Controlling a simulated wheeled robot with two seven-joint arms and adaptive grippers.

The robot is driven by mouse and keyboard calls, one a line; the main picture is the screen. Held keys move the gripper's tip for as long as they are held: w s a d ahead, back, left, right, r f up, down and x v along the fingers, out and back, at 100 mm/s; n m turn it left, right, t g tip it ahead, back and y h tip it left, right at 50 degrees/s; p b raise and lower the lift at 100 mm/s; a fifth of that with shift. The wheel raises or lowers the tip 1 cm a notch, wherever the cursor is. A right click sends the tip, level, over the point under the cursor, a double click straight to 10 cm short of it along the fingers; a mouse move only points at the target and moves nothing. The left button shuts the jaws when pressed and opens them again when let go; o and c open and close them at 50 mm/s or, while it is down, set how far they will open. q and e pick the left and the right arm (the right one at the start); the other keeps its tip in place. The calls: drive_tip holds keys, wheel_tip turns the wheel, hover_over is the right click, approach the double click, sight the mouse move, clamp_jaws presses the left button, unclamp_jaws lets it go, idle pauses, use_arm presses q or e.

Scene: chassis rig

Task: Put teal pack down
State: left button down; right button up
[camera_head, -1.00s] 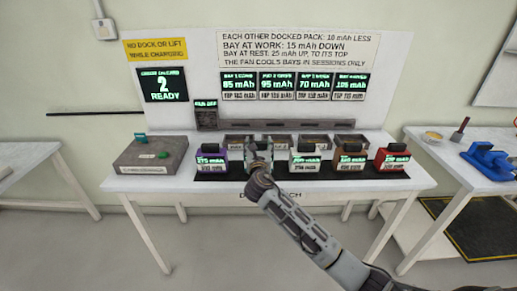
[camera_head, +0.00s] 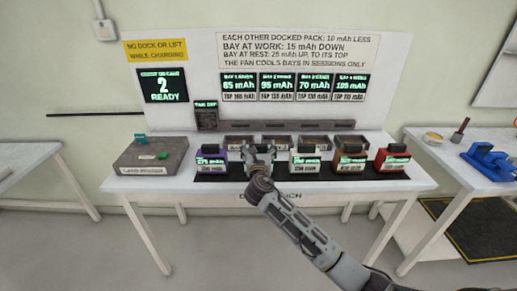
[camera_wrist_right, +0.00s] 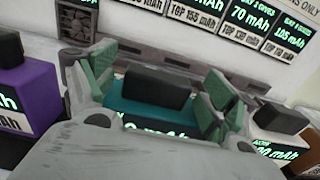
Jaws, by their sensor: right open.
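The teal pack (camera_wrist_right: 122,112) shows in the right wrist view, upright, with a black handle on top and a lit green display on its front. My right gripper (camera_head: 259,152) is over it in the head view and hides most of it there. In the wrist view the fingers of my right gripper (camera_wrist_right: 157,92) are spread, one on each side of the black handle. The pack stands in the row on the black strip (camera_head: 325,175) at the table's front, between the purple pack (camera_head: 211,163) and the white pack (camera_head: 305,163). My left gripper is out of view.
A brown pack (camera_head: 350,163) and a red pack (camera_head: 393,162) stand farther right. Open bays (camera_head: 240,141) line the table behind the row. The sign board reads 2 READY.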

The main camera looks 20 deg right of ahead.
drive_tip(key=shift+s+r, duration=0.1)
drive_tip(key=shift+r, duration=0.05)
drive_tip(key=shift+s+a, duration=0.15)
drive_tip(key=shift+s, duration=0.3)
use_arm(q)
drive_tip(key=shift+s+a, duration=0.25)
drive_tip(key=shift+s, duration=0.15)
use_arm(e)
drive_tip(key=v, duration=1)
drive_tip(key=shift+s, duration=0.4)
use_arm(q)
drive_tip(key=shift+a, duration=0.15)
